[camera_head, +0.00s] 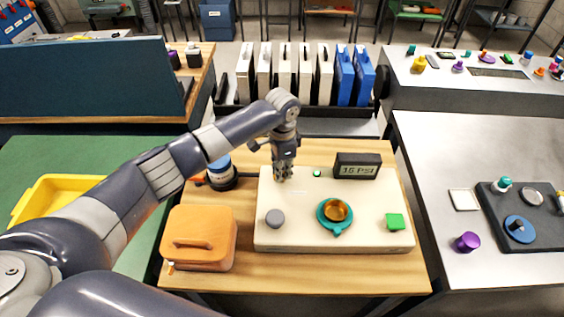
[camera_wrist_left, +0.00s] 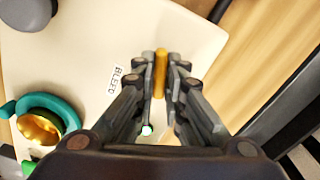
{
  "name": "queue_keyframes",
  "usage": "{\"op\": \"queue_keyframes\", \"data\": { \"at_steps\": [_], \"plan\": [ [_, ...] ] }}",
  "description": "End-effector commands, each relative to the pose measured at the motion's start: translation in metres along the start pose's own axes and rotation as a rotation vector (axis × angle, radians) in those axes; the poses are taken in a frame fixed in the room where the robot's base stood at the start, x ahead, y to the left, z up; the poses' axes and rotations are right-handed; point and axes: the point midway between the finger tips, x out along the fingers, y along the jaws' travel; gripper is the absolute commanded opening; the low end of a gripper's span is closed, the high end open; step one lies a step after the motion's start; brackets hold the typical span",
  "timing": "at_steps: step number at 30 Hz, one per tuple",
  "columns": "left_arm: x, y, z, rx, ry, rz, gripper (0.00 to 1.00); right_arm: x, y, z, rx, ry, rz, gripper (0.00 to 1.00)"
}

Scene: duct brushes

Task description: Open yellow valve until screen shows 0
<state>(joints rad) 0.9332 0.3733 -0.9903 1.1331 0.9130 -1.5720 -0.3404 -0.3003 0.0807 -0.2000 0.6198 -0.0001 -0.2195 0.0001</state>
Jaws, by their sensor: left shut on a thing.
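The yellow valve shows in the left wrist view as a narrow yellow handle (camera_wrist_left: 160,72) beside a label reading BLEED (camera_wrist_left: 116,82). My left gripper (camera_head: 283,174) points down at the back left of the cream panel (camera_head: 290,240). In the left wrist view the fingers (camera_wrist_left: 160,85) are shut on the yellow handle, one on each side. In the head view the gripper hides the handle. The dark screen (camera_head: 357,166) at the panel's back right appears to read 15 PSI. My right gripper is not in view.
The panel also bears a grey knob (camera_head: 274,217), a gold dome in a teal ring (camera_head: 336,212), a green block (camera_head: 395,221) and a small green light (camera_head: 317,173). A grey bench (camera_head: 440,180) is at right.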

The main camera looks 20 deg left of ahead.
Motion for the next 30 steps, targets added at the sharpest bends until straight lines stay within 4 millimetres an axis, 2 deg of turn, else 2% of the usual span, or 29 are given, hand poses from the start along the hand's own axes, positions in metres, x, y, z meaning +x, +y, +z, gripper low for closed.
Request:
{"op": "queue_keyframes", "data": {
  "at_steps": [1, 12, 21, 30],
  "plan": [
    [-0.007, 0.002, -0.001, -0.045, 0.002, 0.003, 0.0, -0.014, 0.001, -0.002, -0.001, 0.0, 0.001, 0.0],
    [-0.006, 0.001, -0.001, -0.4, 0.003, 0.002, 0.0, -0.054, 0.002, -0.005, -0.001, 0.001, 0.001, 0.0],
    [-0.005, 0.001, -0.001, -0.683, 0.002, 0.002, 0.0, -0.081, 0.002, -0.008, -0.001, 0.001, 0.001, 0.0],
    [-0.004, 0.0, -0.002, -0.929, 0.004, 0.001, 0.0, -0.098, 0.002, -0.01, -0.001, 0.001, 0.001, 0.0]
  ]
}}
